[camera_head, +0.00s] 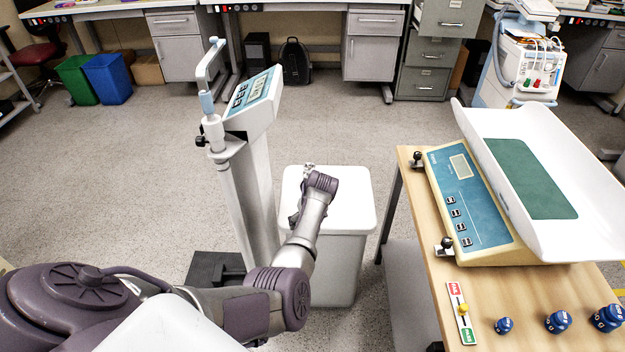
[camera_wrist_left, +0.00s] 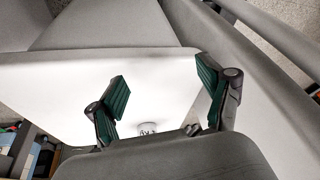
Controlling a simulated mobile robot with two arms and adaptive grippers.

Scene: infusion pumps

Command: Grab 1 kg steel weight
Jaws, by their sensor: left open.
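A small shiny metal object (camera_wrist_left: 148,127), perhaps the steel weight, shows at the bottom of the left wrist view against a white surface. It is partly cut off by my gripper's body, and no marking on it is readable. My left gripper (camera_wrist_left: 162,78) is open, with its two green-padded fingers spread and nothing between them. In the head view my left arm reaches over the white bin (camera_head: 351,215), and its wrist hides most of the gripper. My right gripper is not in view.
A column scale (camera_head: 252,103) stands left of the bin. Open floor lies behind the bin.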

